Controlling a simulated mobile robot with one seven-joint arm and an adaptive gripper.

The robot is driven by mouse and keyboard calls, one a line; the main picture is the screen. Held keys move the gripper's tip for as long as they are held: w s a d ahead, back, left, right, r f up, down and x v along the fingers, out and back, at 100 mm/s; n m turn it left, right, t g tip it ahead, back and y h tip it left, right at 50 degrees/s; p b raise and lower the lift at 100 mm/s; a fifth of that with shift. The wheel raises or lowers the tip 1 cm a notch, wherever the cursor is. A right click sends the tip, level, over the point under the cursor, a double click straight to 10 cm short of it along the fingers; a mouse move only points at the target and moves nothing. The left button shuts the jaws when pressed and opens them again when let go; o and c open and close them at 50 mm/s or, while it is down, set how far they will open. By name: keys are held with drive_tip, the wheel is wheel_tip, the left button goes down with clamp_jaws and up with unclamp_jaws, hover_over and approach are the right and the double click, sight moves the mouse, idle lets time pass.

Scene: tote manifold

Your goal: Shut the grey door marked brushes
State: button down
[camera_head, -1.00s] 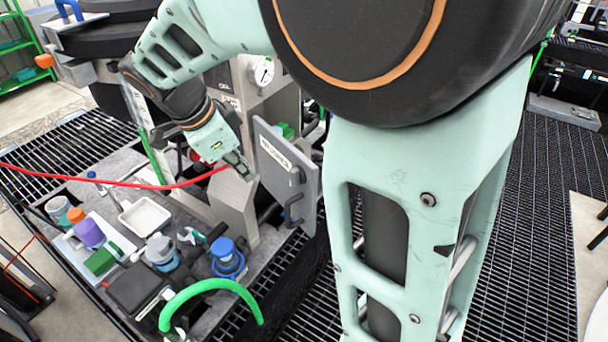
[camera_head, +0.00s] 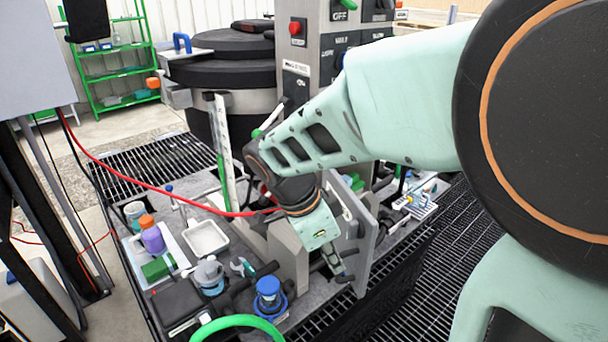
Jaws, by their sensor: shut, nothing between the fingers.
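The grey door (camera_head: 366,240) stands open, upright and seen at a steep angle, at the right end of the bench's grey housing. A label strip (camera_head: 341,203) shows on its upper face, too slanted to read now. A dark handle shows low on the door. My gripper (camera_head: 344,277) is shut and empty, pointing down just left of the door's lower part, near the handle. I cannot tell whether it touches the door. My wrist hides part of the door and the opening behind it.
A grey block (camera_head: 288,256) stands left of my gripper. A blue-capped part (camera_head: 269,292), a green hose (camera_head: 240,321), a white tray (camera_head: 206,238) and a purple bottle (camera_head: 152,236) are on the bench. A red hose (camera_head: 160,189) crosses it. Open grating lies right of the door.

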sight(357, 261)
drive_tip(key=shift+w+d+f+p, duration=0.2)
drive_tip(key=shift+d+f+p, duration=0.15)
drive_tip(key=shift+d, duration=0.4)
drive_tip(key=shift+w+d+f+p, duration=0.25)
drive_tip(key=shift+d+p, duration=0.15)
drive_tip(key=shift+d, duration=0.4)
drive_tip(key=shift+w+d+f+p, duration=0.15)
drive_tip(key=shift+d+f+p, duration=0.2)
drive_tip(key=shift+d, duration=0.4)
